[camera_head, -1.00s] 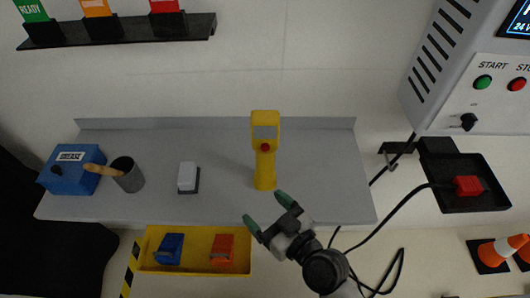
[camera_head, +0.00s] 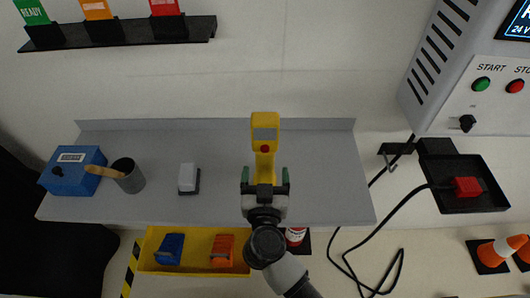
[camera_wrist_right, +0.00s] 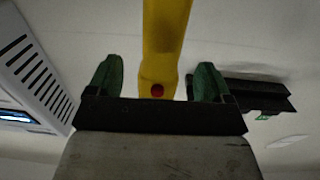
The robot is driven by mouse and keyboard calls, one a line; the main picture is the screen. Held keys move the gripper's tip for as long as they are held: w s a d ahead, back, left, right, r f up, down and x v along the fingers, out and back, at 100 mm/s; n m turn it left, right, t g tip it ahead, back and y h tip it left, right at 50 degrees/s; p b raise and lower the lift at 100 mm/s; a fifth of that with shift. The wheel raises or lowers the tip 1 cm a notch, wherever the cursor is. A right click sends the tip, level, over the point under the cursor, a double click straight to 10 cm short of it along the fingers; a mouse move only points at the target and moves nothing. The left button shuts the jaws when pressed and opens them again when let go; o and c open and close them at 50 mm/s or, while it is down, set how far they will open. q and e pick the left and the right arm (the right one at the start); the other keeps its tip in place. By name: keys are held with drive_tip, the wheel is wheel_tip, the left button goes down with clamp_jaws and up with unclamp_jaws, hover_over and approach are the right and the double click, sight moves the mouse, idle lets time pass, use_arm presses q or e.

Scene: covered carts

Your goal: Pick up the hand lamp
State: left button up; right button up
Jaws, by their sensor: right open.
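The hand lamp (camera_head: 265,136) is yellow with a grey face and a red button, and it stands upright on the grey shelf (camera_head: 330,180). My right gripper (camera_head: 265,176) is open, with a green fingertip on each side of the lamp's lower handle in the head view. In the right wrist view the yellow lamp (camera_wrist_right: 162,50) rises between and beyond the two green fingers (camera_wrist_right: 157,82), with gaps at both sides. The gripper hides the lamp's foot in the head view. My left gripper is out of view.
A white block (camera_head: 188,176), a dark cup with a wooden-handled tool (camera_head: 128,177) and a blue grease box (camera_head: 75,172) stand to the left. A yellow bin (camera_head: 195,261) hangs below. A black cable (camera_head: 355,240) loops at right, near a black tray (camera_head: 488,196).

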sight(265, 159)
drive_tip(key=w, duration=0.6)
drive_tip(key=shift+w, duration=0.25)
drive_tip(key=shift+s+r, duration=0.1)
drive_tip(key=shift+s, duration=0.05)
drive_tip(key=c, duration=0.4)
drive_tip(key=shift+p, duration=0.3)
drive_tip(key=c, duration=0.9)
drive_tip(key=shift+r, duration=0.6)
wheel_tip(265, 159, up, 3)
drive_tip(key=shift+f+p, duration=0.1)
drive_tip(key=shift+p, duration=0.45)
drive_tip(key=s+d+r, duration=0.2)
drive_tip(key=d, duration=0.1)
drive_tip(key=s+d+r+p, duration=0.1)
drive_tip(key=s+d+r, duration=0.1)
drive_tip(key=d, duration=0.1)
drive_tip(key=s+d+r+p, duration=0.1)
drive_tip(key=s+d+r, duration=0.1)
drive_tip(key=d+r, duration=0.1)
drive_tip(key=shift+d, duration=0.5)
drive_tip(key=shift+f, duration=0.1)
